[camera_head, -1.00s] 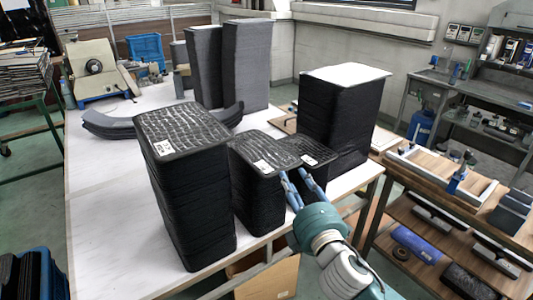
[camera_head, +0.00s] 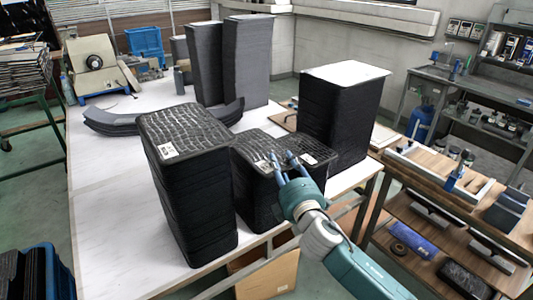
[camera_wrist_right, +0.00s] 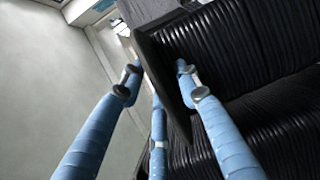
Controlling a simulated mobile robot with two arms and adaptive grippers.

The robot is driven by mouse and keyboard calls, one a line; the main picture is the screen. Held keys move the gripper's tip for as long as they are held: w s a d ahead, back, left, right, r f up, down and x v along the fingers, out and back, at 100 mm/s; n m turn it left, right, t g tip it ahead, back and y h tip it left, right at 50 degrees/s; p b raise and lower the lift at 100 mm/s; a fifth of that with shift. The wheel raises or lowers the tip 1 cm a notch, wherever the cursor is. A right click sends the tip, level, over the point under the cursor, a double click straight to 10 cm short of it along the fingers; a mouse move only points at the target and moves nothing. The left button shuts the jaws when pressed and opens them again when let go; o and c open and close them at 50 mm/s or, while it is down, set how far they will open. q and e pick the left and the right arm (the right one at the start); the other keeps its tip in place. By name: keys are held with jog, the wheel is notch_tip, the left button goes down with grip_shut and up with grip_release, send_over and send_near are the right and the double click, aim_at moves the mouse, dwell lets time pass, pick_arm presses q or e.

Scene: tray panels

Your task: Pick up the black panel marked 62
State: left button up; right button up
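Black panels lie in stacks with small white labels on top; the number 62 cannot be read on any. The tall left stack (camera_head: 190,205) has its label at its near left corner. The middle stack (camera_head: 248,195) and the stack beside it to the right (camera_head: 318,150) are lower. My right gripper (camera_head: 282,158) is over the tops of these two lower stacks, its blue fingers apart. In the right wrist view the fingers (camera_wrist_right: 157,75) lie either side of a dark top edge (camera_wrist_right: 165,62); contact is unclear. My left gripper is out of view.
A taller black stack with a pale top (camera_head: 345,75) stands behind right. Grey stacks (camera_head: 247,65) and curved dark panels (camera_head: 110,122) are at the back. The white table (camera_head: 105,205) is clear at left. A wooden bench (camera_head: 415,165) stands right.

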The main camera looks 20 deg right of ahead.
grip_shut()
